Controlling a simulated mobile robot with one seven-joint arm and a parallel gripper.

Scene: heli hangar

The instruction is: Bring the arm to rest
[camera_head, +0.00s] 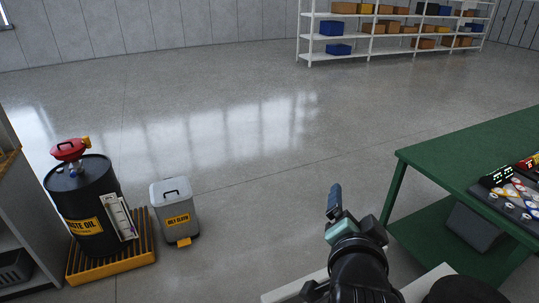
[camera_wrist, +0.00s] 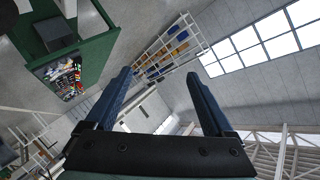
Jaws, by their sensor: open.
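My gripper (camera_head: 334,199) shows in the head view at the lower middle, at the end of my dark arm, raised in front of my body. In the wrist view my gripper (camera_wrist: 160,95) has its two blue fingers wide apart with nothing between them. The wrist camera looks outward across the hangar and appears strongly tilted. The gripper touches nothing that I can see. It is left of the green table in the head view and apart from it.
A green table (camera_head: 460,152) with a tray of small items (camera_head: 517,196) stands at right. At left are a waste oil drum (camera_head: 88,205) on a yellow pallet (camera_head: 110,262) and a grey oily-cloth bin (camera_head: 175,207). White shelving (camera_head: 350,37) is at the back. The middle floor is clear.

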